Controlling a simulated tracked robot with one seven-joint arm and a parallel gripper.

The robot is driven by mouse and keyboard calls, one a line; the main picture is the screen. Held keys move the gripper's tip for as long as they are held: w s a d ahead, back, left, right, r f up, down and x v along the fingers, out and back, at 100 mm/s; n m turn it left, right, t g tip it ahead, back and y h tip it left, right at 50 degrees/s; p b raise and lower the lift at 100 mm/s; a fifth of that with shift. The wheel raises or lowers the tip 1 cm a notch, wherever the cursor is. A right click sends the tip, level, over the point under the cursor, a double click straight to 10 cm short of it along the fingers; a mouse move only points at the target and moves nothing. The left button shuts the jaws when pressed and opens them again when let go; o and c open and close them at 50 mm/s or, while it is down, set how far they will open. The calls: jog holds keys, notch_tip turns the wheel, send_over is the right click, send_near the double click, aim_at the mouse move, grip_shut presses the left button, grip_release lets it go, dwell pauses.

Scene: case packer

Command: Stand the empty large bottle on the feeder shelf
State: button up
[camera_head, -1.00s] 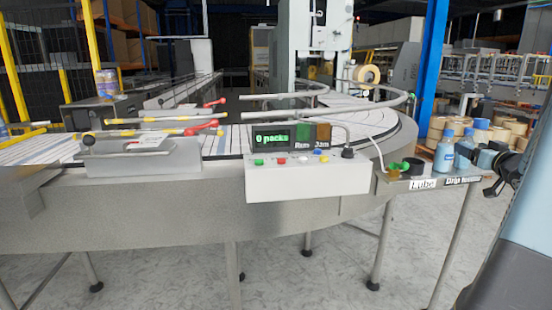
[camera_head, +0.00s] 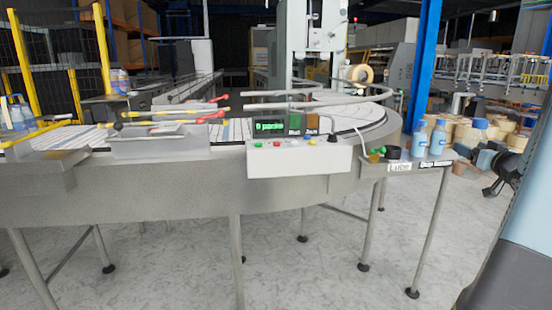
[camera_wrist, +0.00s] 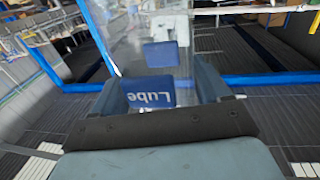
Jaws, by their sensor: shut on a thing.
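In the wrist view my gripper (camera_wrist: 158,88) is shut on a clear, see-through bottle (camera_wrist: 128,38) that extends away from the fingers. The bottle has blue label patches, and the larger one reads "Lube", upside down in this view. No liquid shows inside it. The head view does not show the held bottle, and its base is hard to make out. Nothing in view is marked as the feeder shelf. A small shelf (camera_head: 398,168) at the end of the conveyor carries "Lube" and a second, blurred label.
Two blue-capped bottles (camera_head: 429,138) stand on the small shelf beside a dark round pot. More bottles (camera_head: 18,116) stand at the far left. The curved conveyor (camera_head: 200,170) with its control box (camera_head: 300,160) fills the middle. Bare floor (camera_head: 330,270) lies in front.

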jog(key=w+a+f+n+y, duration=0.1)
jog(key=w+a+f, duration=0.6)
jog(key=a+f, duration=0.25)
jog(key=w+a+f+n+y, duration=0.1)
jog(key=w+a+f, duration=0.6)
jog(key=a+f, duration=0.3)
jog(key=s+a+f+m, duration=0.1)
jog(key=a+f, duration=1.6)
jog(key=a, duration=0.3)
jog(key=shift+s+f+h, duration=0.2)
jog(key=shift+h, duration=0.2)
jog(key=shift+s+a, duration=0.1)
jog(key=shift+a, duration=0.05)
